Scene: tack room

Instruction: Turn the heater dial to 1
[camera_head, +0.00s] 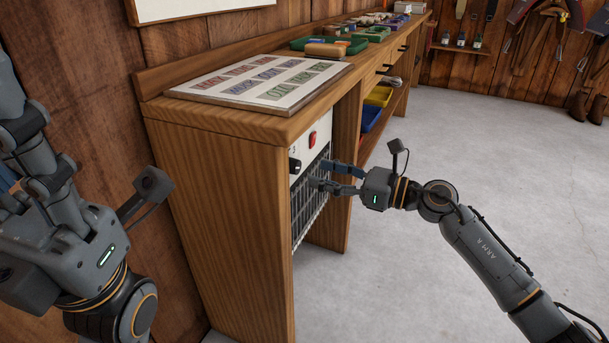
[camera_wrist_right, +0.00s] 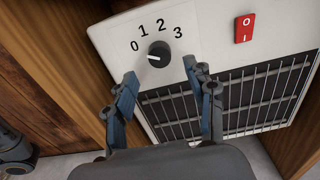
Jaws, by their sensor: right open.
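The heater (camera_head: 304,150) has a white front panel above a dark grille and sits under the wooden bench. Its round black dial (camera_wrist_right: 159,55) is ringed by the numbers 0, 1, 2 and 3 in the right wrist view. The dial's white mark points left, nearest the 0. The dial also shows in the head view (camera_head: 295,166). My right gripper (camera_head: 319,176) is open and empty in front of the grille. In the wrist view its fingertips (camera_wrist_right: 160,73) are apart, just below the dial and not around it. My left gripper is partly in view at the left; its jaw state is unclear.
A red rocker switch (camera_wrist_right: 244,28) is on the panel to the right of the dial. Wooden bench sides flank the heater. A printed board (camera_head: 262,80) and green trays (camera_head: 372,34) lie on the bench top (camera_head: 215,118). The grey floor (camera_head: 440,140) to the right is clear.

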